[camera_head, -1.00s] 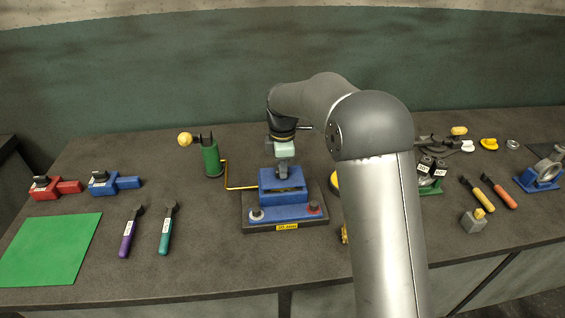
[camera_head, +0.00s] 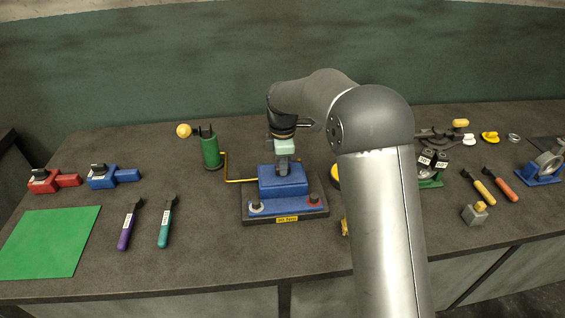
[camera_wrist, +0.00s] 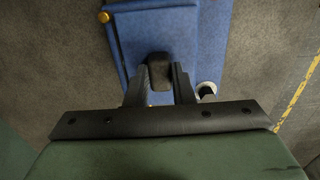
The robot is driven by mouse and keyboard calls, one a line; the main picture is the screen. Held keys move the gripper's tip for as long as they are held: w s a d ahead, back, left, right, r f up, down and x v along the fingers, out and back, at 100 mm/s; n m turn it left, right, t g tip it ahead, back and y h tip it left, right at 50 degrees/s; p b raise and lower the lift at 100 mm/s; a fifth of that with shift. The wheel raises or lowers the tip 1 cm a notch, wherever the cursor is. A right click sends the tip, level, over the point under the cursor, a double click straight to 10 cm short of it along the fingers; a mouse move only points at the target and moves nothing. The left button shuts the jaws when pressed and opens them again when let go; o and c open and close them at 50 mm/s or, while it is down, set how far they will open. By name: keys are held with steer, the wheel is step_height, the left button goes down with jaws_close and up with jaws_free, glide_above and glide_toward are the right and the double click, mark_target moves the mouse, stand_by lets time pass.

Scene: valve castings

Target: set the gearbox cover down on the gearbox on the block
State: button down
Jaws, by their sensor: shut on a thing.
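The blue gearbox cover (camera_head: 282,173) is under my gripper (camera_head: 283,169) in the head view. It lies on the blue gearbox (camera_head: 283,189), with no gap visible between them from this side. The gearbox sits on the dark block (camera_head: 250,216) with a yellow label. In the wrist view, my gripper (camera_wrist: 160,72) is shut on the dark knob (camera_wrist: 158,66) of the cover (camera_wrist: 165,30). The fingers stand on either side of the knob. The far side of the cover and gearbox is hidden.
A green cylinder (camera_head: 211,152) stands left of the block, with a yellow pipe (camera_head: 227,172) between them. A green mat (camera_head: 50,242) and two tools (camera_head: 166,222) lie farther left. My arm hides part of the table right of the block.

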steer(key=c, duration=1.2)
jaws_free()
steer(key=shift+o, duration=0.2)
step_height(320, 180, up, 18)
steer(key=shift+f+b, duration=0.25)
steer(key=shift+b, duration=0.1)
